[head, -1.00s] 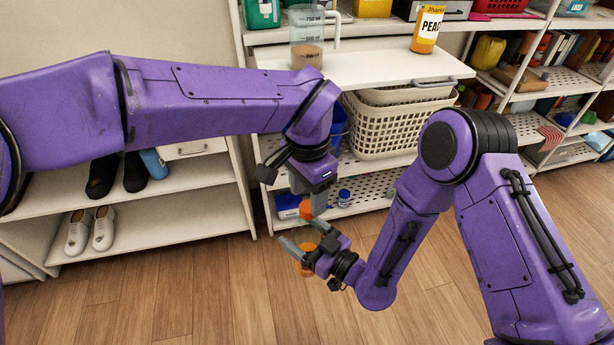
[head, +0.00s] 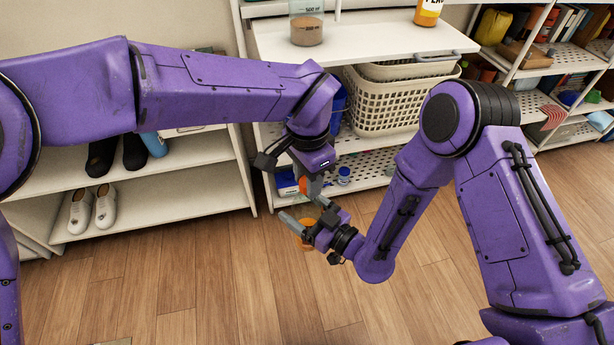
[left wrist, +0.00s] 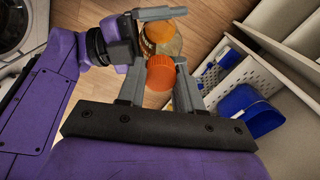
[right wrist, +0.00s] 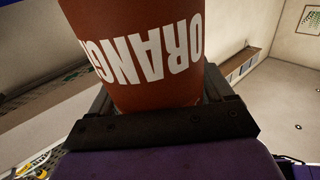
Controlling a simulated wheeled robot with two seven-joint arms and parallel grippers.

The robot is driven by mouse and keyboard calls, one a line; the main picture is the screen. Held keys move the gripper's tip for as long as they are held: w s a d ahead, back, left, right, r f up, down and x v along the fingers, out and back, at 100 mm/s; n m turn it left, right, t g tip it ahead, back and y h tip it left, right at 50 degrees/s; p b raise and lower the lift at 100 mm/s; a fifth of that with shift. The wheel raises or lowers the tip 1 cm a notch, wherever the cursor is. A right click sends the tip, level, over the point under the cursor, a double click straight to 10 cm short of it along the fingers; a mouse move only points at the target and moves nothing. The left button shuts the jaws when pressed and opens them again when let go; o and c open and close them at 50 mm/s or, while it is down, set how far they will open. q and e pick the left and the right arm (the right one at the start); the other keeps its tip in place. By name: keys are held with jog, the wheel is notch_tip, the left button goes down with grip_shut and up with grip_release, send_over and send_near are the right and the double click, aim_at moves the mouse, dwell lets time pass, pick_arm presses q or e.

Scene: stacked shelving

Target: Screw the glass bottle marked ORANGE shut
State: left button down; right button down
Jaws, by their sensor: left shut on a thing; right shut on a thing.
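My left gripper (head: 312,192) is shut on an orange screw cap (head: 303,186), which shows clearly between its fingers in the left wrist view (left wrist: 160,76). My right gripper (head: 302,220) is shut on the bottle (head: 306,243), mostly hidden behind its fingers in the head view. In the right wrist view the bottle's dark orange side reads ORANGE (right wrist: 140,55), upside down in that picture. In the left wrist view the bottle (left wrist: 162,42) shows just beyond the cap. The cap appears apart from the bottle; their exact alignment is unclear.
A white shelf unit stands behind the grippers, with a beige basket (head: 400,103), a measuring jug (head: 307,30) and a yellow-labelled jar (head: 429,10). A left shelf holds white shoes (head: 93,210). Open wooden floor (head: 200,290) lies below the grippers.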

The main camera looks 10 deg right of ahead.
pick_arm(q)
jog(key=m, duration=1.2)
jog(key=shift+w, duration=0.1)
jog(key=m, duration=0.6)
jog(key=shift+f+m, duration=0.1)
jog(key=shift+m, duration=0.3)
jog(key=m, duration=1.8)
jog(key=shift+m, duration=0.3)
jog(key=m, duration=0.5)
jog(key=shift+m, duration=0.4)
jog(key=m, duration=0.6)
jog(key=shift+m, duration=0.3)
jog(key=c, duration=0.7)
grip_release()
